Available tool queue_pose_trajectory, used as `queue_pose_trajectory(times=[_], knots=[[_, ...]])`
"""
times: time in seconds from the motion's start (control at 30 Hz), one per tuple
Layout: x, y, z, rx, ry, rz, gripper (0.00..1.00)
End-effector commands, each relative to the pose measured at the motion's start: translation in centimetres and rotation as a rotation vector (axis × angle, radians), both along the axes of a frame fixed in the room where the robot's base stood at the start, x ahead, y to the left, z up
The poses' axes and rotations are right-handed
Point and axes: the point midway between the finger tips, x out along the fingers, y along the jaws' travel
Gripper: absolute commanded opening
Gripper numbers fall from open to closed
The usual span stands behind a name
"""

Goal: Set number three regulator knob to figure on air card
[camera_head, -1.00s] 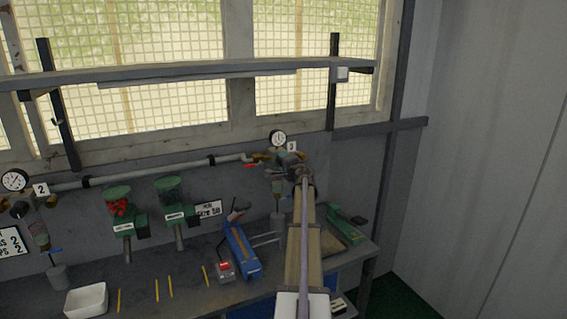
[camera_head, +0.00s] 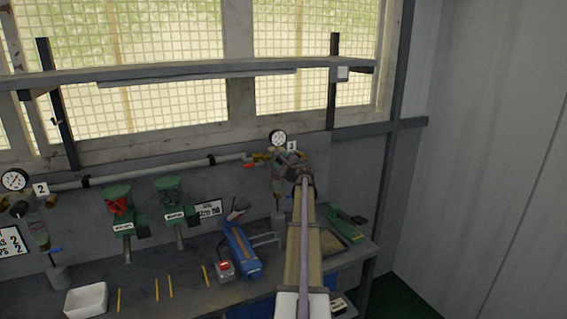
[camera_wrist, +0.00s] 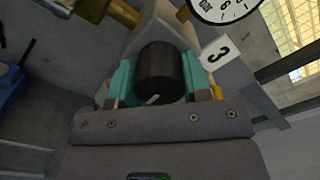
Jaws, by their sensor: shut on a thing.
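The black regulator knob (camera_wrist: 158,74) sits between the two teal finger pads of my gripper (camera_wrist: 160,88) in the wrist view, with a pale mark low on its face. My gripper is shut on it. A tag with the figure 3 (camera_wrist: 216,55) is beside it, and the lower part of a white gauge (camera_wrist: 226,8) shows above. In the head view my gripper (camera_head: 290,161) covers the knob, just below the number three gauge (camera_head: 278,138); its needle is too small to read. A white card (camera_head: 12,242) at the left edge is cut off; another card (camera_head: 208,209) is too small to read surely.
The number two gauge (camera_head: 15,180) and its regulator stand at the left. Two green devices (camera_head: 172,196) are on the wall. On the bench (camera_head: 190,291) are a white bin (camera_head: 87,299), yellow sticks and a blue tool (camera_head: 241,250). A shelf (camera_head: 200,71) runs above.

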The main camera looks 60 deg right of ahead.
Motion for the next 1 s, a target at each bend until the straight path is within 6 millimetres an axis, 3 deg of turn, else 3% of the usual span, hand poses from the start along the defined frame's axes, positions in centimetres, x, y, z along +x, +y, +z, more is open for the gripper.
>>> queue_pose_trajectory(times=[0.73, 0.77, 1.0], knots=[[-0.02, 0.06, -0.05, 0.082, -0.049, 0.0, 0.2], [-0.02, 0.06, -0.05, 0.082, -0.049, 0.0, 0.47], [-0.01, 0.04, -0.03, 0.082, -0.049, 0.0, 0.7]])
